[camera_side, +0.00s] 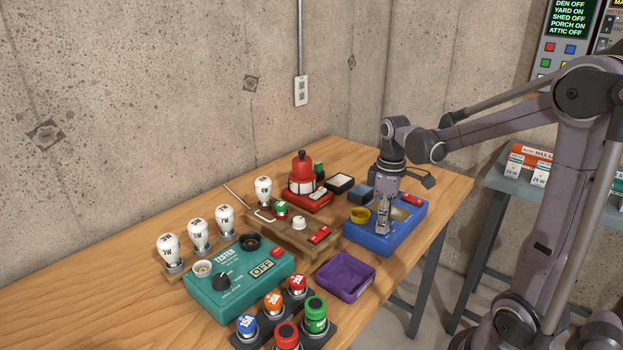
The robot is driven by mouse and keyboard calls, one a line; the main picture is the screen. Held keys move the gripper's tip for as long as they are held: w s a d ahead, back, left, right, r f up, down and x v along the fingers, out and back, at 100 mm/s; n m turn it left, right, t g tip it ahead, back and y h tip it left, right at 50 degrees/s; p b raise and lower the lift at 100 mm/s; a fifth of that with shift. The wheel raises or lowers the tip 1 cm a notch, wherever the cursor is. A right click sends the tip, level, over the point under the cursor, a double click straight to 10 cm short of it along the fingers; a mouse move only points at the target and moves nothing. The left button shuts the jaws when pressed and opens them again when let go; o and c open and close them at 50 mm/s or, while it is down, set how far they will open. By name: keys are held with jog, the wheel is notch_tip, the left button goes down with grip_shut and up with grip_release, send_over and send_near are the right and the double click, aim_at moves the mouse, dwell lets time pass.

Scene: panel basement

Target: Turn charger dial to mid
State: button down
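A blue box (382,241) stands near the table's right edge. It has a round yellow part (360,215), a tan panel (401,214) and a red switch (412,200) on top. It may be the charger, but no label on it is readable. My gripper (383,228) points down over the box's top, just right of the yellow part. Its fingers look close together, but whether they are shut, touch the box or hold a dial cannot be told. Any dial beneath or behind the fingers is hidden.
A green tester (240,297) with a black knob, a purple tray (361,277) and a wooden board (285,230) with a white knob stand to the left. A red device (308,197) is behind. Bulbs and coloured fuses crowd the left and front. The far-left tabletop is clear.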

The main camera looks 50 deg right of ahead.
jog(key=shift+m, duration=0.5)
jog(key=m, duration=0.4)
jog(key=shift+m, duration=2.9)
jog(key=c, duration=1)
grip_release()
jog(key=shift+r, duration=0.15)
notch_tip(320, 180, up, 12)
jog(key=shift+f, duration=0.15)
